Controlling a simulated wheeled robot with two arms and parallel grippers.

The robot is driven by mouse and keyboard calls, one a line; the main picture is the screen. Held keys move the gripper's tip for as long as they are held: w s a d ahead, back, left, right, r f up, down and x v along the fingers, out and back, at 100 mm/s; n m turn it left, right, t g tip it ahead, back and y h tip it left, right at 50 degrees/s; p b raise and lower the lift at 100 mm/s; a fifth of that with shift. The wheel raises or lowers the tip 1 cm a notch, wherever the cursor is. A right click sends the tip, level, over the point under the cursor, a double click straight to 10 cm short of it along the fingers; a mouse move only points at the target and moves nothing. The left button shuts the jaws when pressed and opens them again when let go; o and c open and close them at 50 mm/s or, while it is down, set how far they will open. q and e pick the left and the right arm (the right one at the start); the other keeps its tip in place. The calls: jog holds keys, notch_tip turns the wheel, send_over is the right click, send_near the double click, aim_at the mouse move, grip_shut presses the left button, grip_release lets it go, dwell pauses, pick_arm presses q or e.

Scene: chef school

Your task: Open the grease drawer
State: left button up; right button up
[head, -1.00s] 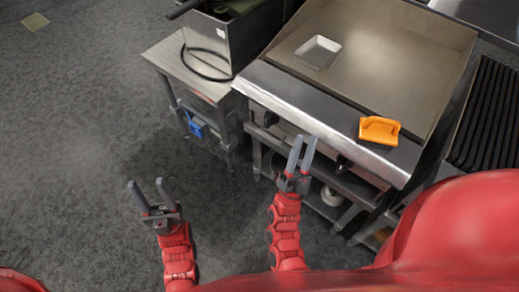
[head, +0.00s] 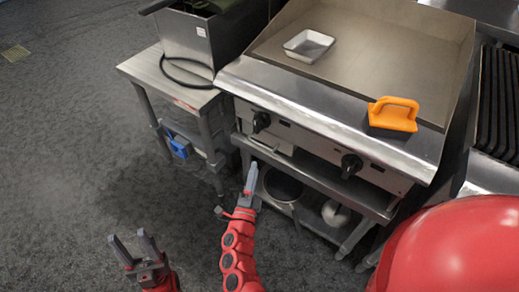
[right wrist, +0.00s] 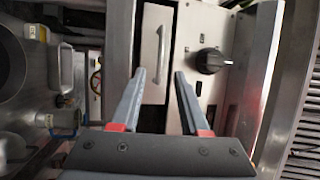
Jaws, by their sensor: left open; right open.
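The grease drawer (head: 268,143) is a pale metal front panel under the griddle's front ledge, between two black knobs. It looks shut. In the right wrist view the drawer front (right wrist: 152,110) appears upright, with a light bar handle (right wrist: 161,55) on it. My right gripper (head: 250,178) is open below and in front of the drawer. In its wrist view the handle appears between the two fingertips (right wrist: 159,74); I cannot tell whether they are around it or short of it. My left gripper (head: 133,245) is open and empty, low over the floor at left.
A black knob (right wrist: 210,61) is right of the drawer in the wrist view. A steel side table (head: 165,80) stands at left. A pot (head: 283,185) sits on the lower shelf. Left floor is clear.

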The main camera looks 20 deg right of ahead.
jog(key=x, duration=0.9)
jog(key=shift+r, duration=0.1)
grip_shut()
dwell(1.1)
